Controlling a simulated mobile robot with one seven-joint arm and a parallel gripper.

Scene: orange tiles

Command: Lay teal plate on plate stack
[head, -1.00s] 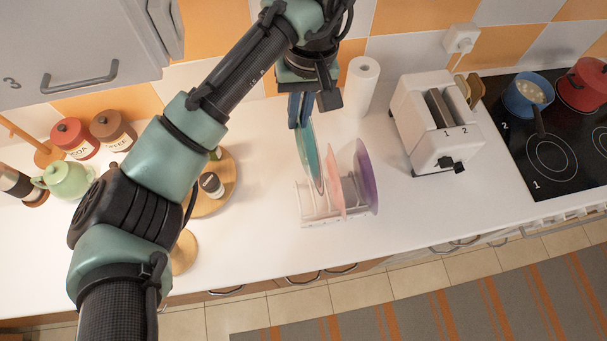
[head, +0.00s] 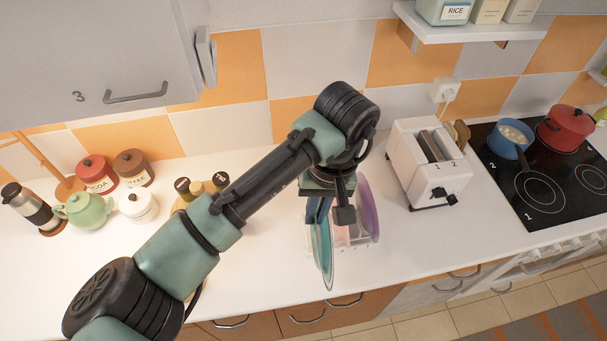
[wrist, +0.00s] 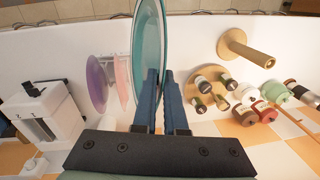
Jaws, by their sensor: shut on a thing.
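My gripper (head: 319,208) is shut on the teal plate (head: 325,262), which hangs upright, edge-on, below the fingers. In the wrist view the two blue fingers (wrist: 159,88) pinch the rim of the teal plate (wrist: 150,45). The plate is beside the dish rack (wrist: 112,42); whether it is fully clear of the rack I cannot tell. A pink plate (wrist: 122,78) and a purple plate (wrist: 97,82) stand upright in the rack. The purple plate also shows in the head view (head: 369,208), partly behind my gripper. I see no plate stack in either view.
A white toaster (head: 425,160) stands right of the rack, before the stove with a blue pan (head: 509,140) and red pot (head: 565,128). A wooden stand (wrist: 245,47) and a round board with several jars (wrist: 207,88) are on the other side. The front counter is clear.

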